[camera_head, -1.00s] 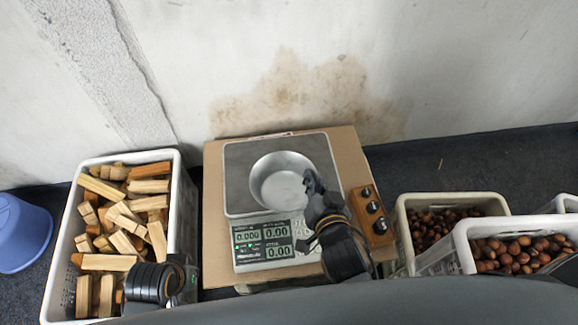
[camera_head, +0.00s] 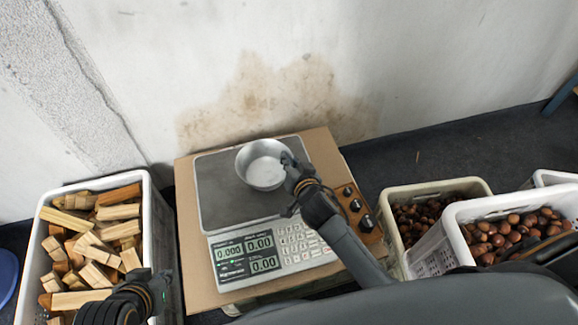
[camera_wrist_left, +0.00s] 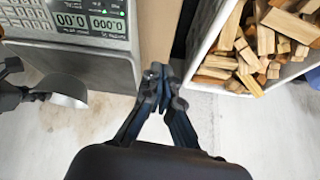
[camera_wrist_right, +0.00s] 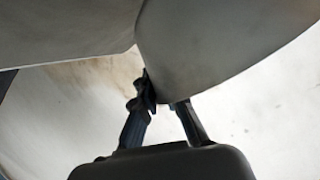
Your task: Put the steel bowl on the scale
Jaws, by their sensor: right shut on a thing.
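The steel bowl (camera_head: 262,165) is over the grey plate of the scale (camera_head: 222,195) in the head view. My right gripper (camera_head: 291,170) is shut on the bowl's right rim. In the right wrist view the bowl (camera_wrist_right: 215,40) fills the upper right, its wall between the fingers (camera_wrist_right: 163,97). In the left wrist view the bowl (camera_wrist_left: 68,90) looks held up over the scale, apart from it. The scale's display reads 0.000. My left gripper (camera_head: 156,283) is empty, its fingertips (camera_wrist_left: 160,75) together, beside the wood crate.
The scale stands on a cardboard box (camera_head: 185,235). A wooden block with black knobs (camera_head: 358,207) sits to its right. A white crate of wood pieces (camera_head: 163,225) is at left. Crates of chestnuts (camera_head: 440,186) (camera_head: 520,198) are at right. A wall stands behind.

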